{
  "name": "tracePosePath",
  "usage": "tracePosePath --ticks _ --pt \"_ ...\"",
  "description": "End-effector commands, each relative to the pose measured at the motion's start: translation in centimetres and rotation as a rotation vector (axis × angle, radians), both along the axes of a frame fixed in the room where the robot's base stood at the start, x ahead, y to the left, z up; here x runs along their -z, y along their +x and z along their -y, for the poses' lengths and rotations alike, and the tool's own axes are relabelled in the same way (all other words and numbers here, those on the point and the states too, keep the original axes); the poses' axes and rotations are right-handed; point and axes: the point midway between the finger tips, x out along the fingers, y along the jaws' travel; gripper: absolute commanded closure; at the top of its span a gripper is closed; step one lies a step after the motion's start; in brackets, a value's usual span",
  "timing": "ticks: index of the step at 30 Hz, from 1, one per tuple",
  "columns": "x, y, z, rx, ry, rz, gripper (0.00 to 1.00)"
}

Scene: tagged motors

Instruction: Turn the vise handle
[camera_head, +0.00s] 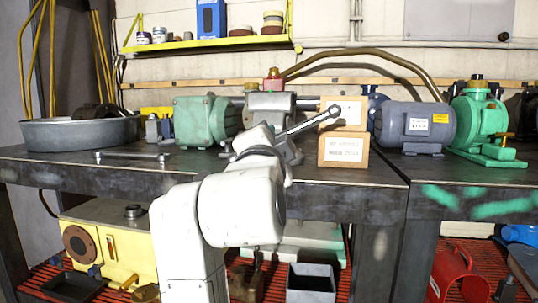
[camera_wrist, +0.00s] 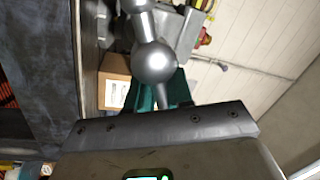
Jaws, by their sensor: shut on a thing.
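The grey metal vise (camera_head: 271,104) stands on the workbench, partly hidden behind my arm. Its handle (camera_head: 306,125) slants up to the right and ends in a ball. In the wrist view the handle's shiny ball (camera_wrist: 155,62) is close above my gripper (camera_wrist: 165,106). A short tapered rod runs from that ball down to the gripper, which is shut on the handle. The fingertips are mostly hidden in the wrist view. In the head view my white arm hides the gripper.
Two tagged tan boxes (camera_head: 343,151) are stacked right of the vise, close to the handle's ball. A green motor (camera_head: 200,120) stands to the left, a grey motor (camera_head: 415,127) and green pump (camera_head: 478,118) to the right. The bench front (camera_head: 120,170) is mostly clear.

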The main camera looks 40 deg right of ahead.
Motion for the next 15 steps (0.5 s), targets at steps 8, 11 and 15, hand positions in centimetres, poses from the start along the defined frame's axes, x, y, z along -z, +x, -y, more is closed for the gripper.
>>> tracePosePath --ticks 8,11,15 --pt "0.0 -0.05 -0.62 -0.011 0.032 0.052 1.0" --pt "-0.07 -0.08 -0.6 -0.011 0.035 0.057 1.0" --pt "-0.13 -0.09 -0.6 -0.011 0.035 0.058 1.0"
